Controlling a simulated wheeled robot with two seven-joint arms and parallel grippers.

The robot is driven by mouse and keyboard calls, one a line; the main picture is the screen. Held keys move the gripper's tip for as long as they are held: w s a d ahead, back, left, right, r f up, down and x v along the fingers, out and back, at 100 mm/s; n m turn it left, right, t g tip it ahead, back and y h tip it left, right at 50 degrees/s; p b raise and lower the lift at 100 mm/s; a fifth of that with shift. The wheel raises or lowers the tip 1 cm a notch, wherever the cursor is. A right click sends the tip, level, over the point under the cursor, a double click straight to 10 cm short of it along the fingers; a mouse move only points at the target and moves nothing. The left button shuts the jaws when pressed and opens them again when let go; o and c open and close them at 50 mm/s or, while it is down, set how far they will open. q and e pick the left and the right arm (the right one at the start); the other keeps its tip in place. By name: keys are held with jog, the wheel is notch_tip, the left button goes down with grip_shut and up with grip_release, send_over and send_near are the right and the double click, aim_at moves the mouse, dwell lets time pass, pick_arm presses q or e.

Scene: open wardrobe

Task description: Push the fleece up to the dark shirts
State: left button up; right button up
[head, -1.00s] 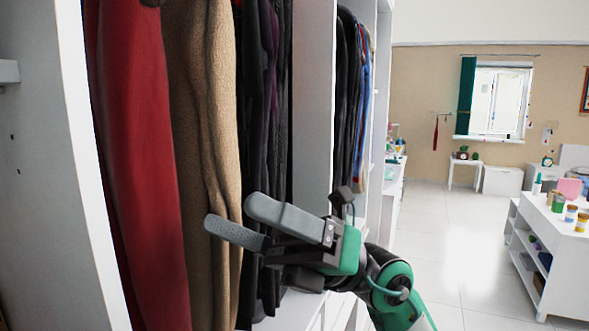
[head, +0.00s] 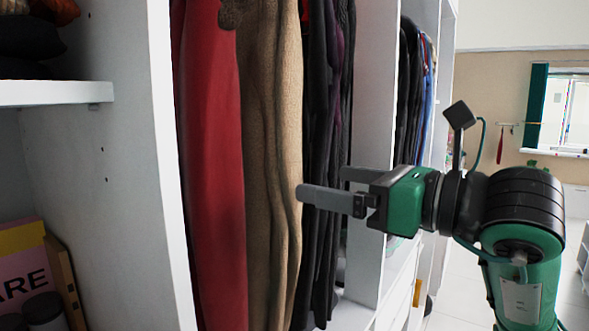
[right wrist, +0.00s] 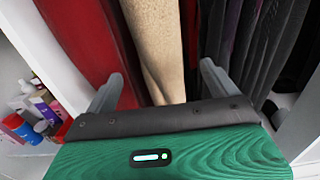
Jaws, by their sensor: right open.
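The fleece (head: 270,165) is a tan garment hanging between a red garment (head: 212,150) on its left and the dark shirts (head: 325,120) on its right. In the head view there is little or no gap between the fleece and the dark shirts. My right gripper (head: 321,183) is open, its fingers pointing left at the fleece's right edge. In the right wrist view the fleece (right wrist: 158,50) shows between the two fingers, with dark shirts (right wrist: 250,45) beyond the right finger. I cannot tell whether the fingers touch the fabric. My left gripper is not in view.
A white divider (head: 375,90) stands right of the dark shirts, with more clothes (head: 410,100) beyond it. A white side panel (head: 135,150) and a shelf (head: 50,93) are on the left. Open floor (head: 455,300) lies at the right.

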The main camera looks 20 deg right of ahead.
aim_at(271, 172)
jog(key=p+x, duration=0.4)
jog(key=x, duration=0.6)
jog(key=shift+w+a+r+p, duration=0.15)
jog(key=shift+a+p, duration=0.05)
jog(key=shift+p, duration=0.1)
jog(key=shift+w+a, duration=0.3)
jog(key=shift+w, duration=0.15)
jog(key=c, duration=1.5)
jog(key=shift+d, duration=0.1)
